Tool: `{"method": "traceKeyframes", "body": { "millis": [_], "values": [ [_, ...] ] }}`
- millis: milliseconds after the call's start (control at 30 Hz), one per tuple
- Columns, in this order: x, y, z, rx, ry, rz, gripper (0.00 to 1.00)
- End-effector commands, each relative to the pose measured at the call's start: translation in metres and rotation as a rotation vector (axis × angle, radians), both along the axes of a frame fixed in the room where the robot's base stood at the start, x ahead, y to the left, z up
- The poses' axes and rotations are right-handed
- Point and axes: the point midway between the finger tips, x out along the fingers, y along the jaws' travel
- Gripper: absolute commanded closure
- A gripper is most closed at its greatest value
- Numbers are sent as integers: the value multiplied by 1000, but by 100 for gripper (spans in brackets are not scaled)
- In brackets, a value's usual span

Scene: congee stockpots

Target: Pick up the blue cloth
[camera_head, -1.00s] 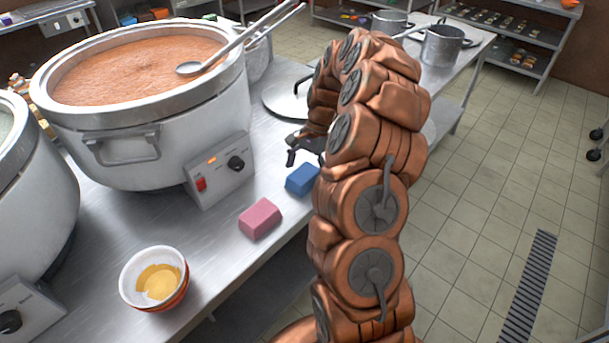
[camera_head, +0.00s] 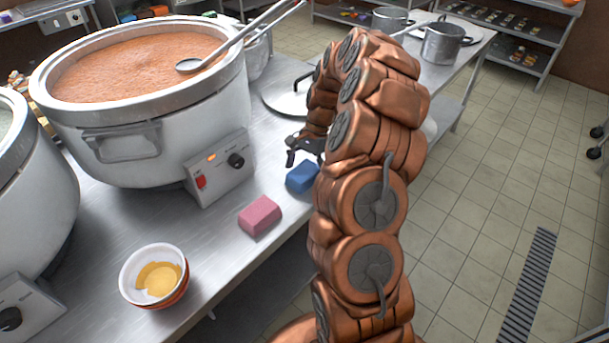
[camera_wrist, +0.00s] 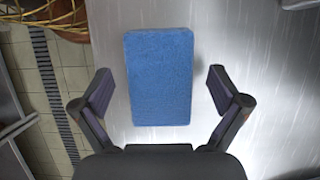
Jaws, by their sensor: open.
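The blue cloth (camera_head: 302,177) is a small folded block lying on the steel counter, near its front edge, just left of my arm. In the wrist view the blue cloth (camera_wrist: 160,77) lies lengthwise in the picture, between and ahead of my open fingers. My gripper (camera_wrist: 160,90) is open and empty, with a gap on each side of the cloth. In the head view my gripper (camera_head: 304,148) is above and just behind the cloth, partly hidden by my arm.
A pink block (camera_head: 260,216) lies on the counter (camera_head: 215,243) left of the blue cloth. A large pot of reddish congee (camera_head: 160,130) with a ladle stands behind. A bowl (camera_head: 154,276) sits front left. A round lid (camera_head: 284,98) lies behind my gripper.

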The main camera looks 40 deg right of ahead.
Motion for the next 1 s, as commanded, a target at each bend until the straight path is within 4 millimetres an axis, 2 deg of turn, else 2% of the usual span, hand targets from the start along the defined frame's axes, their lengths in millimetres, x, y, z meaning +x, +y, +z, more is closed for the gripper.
{"method": "traceKeyframes", "body": {
  "millis": [167, 767, 1000],
  "values": [
    [0, 0, 0, 0, 0, 0, 4],
    [0, 0, 0, 0, 0, 0, 66],
    [0, 0, 1, 0, 0, 0, 66]
  ]
}}
